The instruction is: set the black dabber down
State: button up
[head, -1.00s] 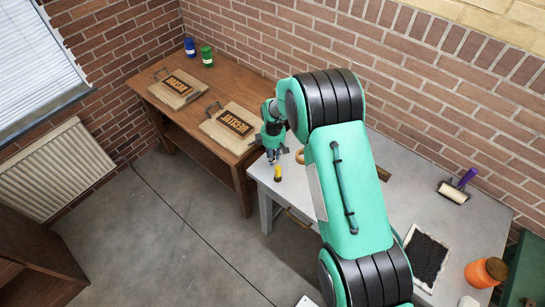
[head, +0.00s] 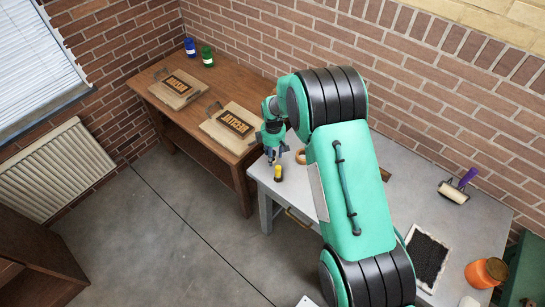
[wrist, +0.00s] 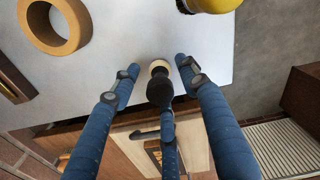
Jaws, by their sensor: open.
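The black dabber (wrist: 158,88) is between the blue fingers of my gripper (wrist: 158,68) in the wrist view, with a pale round end pointing away from the camera. My fingers are spread around it, and a third finger lies below it. Whether the dabber touches the tabletop (wrist: 125,40) is hard to tell. In the head view my gripper (head: 272,160) is at the left end of the grey table (head: 398,195), and the black dabber cannot be told apart from the fingers there.
A yellow-and-black dabber (head: 278,173) stands close beside my gripper, also in the wrist view (wrist: 208,5). A tan ring (head: 301,156) lies nearby. A roller (head: 454,193), inked slab (head: 427,255) and orange jar (head: 483,273) are farther right.

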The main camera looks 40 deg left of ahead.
notch_tip(320, 180, up, 11)
jog(key=shift+f, duration=0.15)
dwell(0.4)
dwell(0.5)
jog(key=shift+d, duration=0.1)
dwell(0.4)
